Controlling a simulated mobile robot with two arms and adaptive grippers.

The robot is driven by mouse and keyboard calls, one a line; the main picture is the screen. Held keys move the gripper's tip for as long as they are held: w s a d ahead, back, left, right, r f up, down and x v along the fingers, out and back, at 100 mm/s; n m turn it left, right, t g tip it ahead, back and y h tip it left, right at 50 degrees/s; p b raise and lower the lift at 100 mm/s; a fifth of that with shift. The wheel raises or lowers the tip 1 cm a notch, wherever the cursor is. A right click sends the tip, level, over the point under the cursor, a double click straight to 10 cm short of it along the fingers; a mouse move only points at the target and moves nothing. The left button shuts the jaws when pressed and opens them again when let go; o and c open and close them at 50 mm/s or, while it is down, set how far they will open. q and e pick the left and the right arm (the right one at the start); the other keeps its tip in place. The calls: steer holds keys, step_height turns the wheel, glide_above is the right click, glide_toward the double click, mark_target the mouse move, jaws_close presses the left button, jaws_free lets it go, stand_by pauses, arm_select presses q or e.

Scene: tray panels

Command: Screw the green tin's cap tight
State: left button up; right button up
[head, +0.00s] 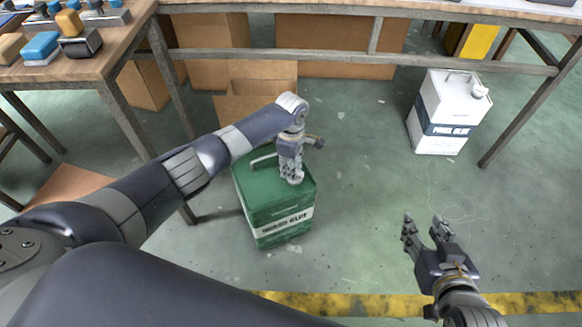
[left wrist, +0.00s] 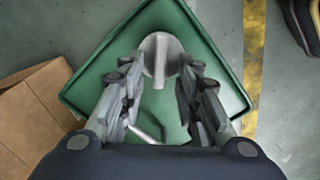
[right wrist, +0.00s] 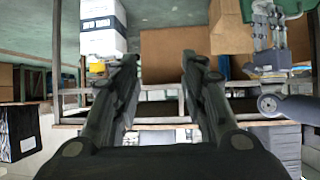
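The green tin (head: 275,218) stands upright on the floor, with a white label band on its front. Its round grey cap (left wrist: 159,55), with a raised bar across it, shows on the green top in the left wrist view. My left gripper (head: 292,172) points down over the cap and hides most of it in the head view. In the left wrist view its fingers (left wrist: 161,67) are apart, one on each side of the cap; I cannot tell whether they touch it. The tin's handle (head: 263,161) is beside the gripper. My right gripper (head: 424,222) is open and empty, away from the tin.
A white tin (head: 449,110) with a dark label band stands at the back right. Cardboard boxes (head: 335,58) are under the back table. A wooden bench (head: 115,50) with stamp-like blocks is at the upper left. The floor right of the green tin is clear.

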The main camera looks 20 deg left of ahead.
arm_select(q)
steer(key=shift+f, duration=0.1)
jaws_close()
stand_by(0.3)
